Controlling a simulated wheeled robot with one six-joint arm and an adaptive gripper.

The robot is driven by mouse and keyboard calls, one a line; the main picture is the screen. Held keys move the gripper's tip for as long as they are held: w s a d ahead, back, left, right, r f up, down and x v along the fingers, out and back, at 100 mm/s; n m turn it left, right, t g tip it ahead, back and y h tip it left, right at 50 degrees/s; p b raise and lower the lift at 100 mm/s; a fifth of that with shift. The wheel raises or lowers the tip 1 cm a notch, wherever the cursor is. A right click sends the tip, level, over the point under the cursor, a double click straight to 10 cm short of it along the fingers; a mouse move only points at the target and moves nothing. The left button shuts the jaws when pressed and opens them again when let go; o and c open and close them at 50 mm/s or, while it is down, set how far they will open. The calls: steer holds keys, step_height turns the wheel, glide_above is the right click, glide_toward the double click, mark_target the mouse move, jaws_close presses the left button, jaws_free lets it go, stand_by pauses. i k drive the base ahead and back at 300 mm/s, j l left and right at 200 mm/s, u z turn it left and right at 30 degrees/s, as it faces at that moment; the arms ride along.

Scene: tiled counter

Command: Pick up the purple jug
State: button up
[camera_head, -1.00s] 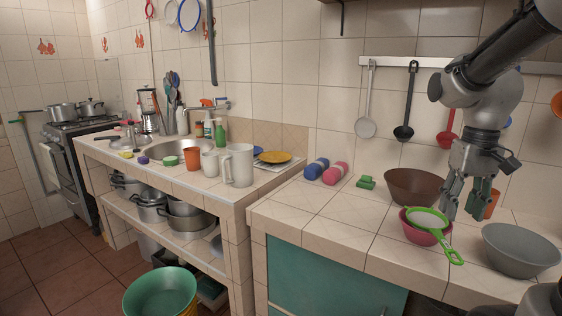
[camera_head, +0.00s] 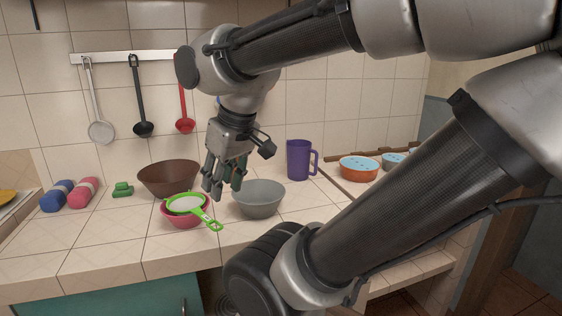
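The purple jug (camera_head: 298,160) stands upright on the tiled counter, to the right of the grey bowl, with its handle on the right side. My gripper (camera_head: 226,190) hangs fingers down to the left of the jug, above and behind the grey bowl's left rim. Its fingers look spread apart and nothing shows clearly held between them. A green and orange thing behind the fingers is mostly hidden.
A grey bowl (camera_head: 259,199), a pink bowl (camera_head: 182,218) with a green strainer (camera_head: 186,203) and a brown bowl (camera_head: 168,178) crowd the counter. An orange bowl (camera_head: 359,170) stands right of the jug. Ladles hang on the wall. The front left counter is clear.

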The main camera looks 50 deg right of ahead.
mark_target(299, 152)
steer(key=z, duration=1.55)
